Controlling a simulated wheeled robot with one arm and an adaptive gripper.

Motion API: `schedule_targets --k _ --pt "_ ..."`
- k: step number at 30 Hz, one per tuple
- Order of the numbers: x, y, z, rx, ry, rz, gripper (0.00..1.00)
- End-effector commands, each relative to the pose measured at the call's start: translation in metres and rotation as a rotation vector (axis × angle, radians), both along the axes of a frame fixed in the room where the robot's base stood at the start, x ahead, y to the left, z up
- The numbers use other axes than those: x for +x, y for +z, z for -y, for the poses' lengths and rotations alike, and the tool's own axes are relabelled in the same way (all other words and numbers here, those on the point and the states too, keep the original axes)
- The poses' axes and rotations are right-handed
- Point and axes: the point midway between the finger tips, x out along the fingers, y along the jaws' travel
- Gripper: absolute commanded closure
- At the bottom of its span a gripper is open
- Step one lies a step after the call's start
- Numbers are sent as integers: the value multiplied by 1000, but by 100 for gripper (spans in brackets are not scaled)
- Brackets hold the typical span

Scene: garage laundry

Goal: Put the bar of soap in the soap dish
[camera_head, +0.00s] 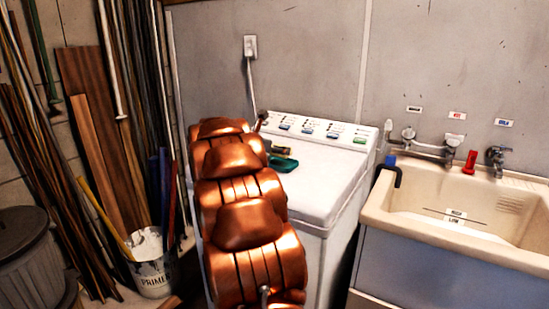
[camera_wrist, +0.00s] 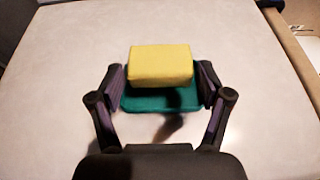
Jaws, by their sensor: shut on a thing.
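The yellow bar of soap (camera_wrist: 161,66) is between the fingers of my gripper (camera_wrist: 162,80) in the wrist view, and my gripper is shut on it. The green soap dish (camera_wrist: 162,102) shows below and behind the soap, with its near edge sticking out toward my wrist. I cannot tell whether the soap touches the dish or is held just above it. In the head view the green dish (camera_head: 284,164) lies on the white machine top, and my arm hides most of my gripper and the soap.
The white washing machine (camera_head: 325,165) has a wide clear top around the dish, with a control panel (camera_head: 312,131) at the back. A beige sink (camera_head: 460,215) stands to the right, with taps above it. A paint bucket (camera_head: 152,272) and leaning boards (camera_head: 95,150) are at left.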

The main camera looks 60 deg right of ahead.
Motion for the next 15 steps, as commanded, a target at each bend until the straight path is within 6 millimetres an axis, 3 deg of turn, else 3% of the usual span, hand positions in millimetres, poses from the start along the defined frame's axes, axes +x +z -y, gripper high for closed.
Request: schedule_targets --k 6,15 --pt "-2 -24 0 1 -3 -7 66" --pt "-1 -33 -1 1 -1 -2 66"
